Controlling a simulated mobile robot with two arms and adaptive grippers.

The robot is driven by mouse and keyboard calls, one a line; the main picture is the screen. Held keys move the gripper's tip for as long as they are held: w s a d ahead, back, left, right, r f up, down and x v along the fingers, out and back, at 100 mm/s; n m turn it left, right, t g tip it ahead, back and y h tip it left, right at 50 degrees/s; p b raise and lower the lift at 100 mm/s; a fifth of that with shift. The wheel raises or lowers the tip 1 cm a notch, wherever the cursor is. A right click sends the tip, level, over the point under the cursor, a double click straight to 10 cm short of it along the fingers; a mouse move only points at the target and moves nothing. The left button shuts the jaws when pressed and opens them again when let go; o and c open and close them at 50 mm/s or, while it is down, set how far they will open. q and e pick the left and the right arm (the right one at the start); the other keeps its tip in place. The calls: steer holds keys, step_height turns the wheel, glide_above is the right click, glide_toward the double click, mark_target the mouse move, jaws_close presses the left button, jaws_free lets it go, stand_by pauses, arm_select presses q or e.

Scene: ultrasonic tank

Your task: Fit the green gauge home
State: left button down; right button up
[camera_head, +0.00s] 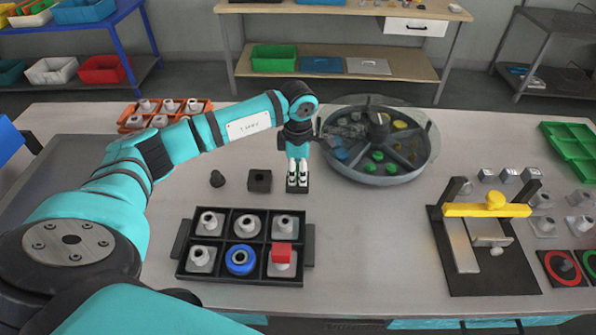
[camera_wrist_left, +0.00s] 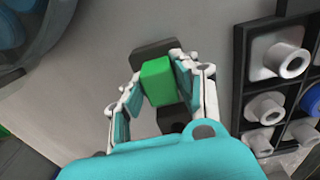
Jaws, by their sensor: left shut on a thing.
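The green gauge (camera_wrist_left: 158,82) is a green block between the fingers of my left gripper (camera_wrist_left: 155,90) in the left wrist view. The gripper is shut on it. A dark block (camera_wrist_left: 152,48) shows below and around the gauge; I cannot tell whether the gauge touches it or sits in it. In the head view my left gripper (camera_head: 297,180) points down at this dark block (camera_head: 298,188), left of the round tank, and the gauge is hidden behind the fingers. My right gripper is not in view.
A black tray (camera_head: 226,224) with pale fittings, a blue ring and a red block lies in front. A dark square block (camera_head: 259,181) and small dark knob (camera_head: 217,179) stand left of the gripper. The round tank (camera_head: 378,150) is close on the right. A yellow-barred fixture (camera_head: 487,210) stands farther right.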

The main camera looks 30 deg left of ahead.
arm_select(q)
steer(key=shift+f, duration=0.1)
steer(key=c, duration=0.9)
jaws_free()
step_height(320, 180, up, 12)
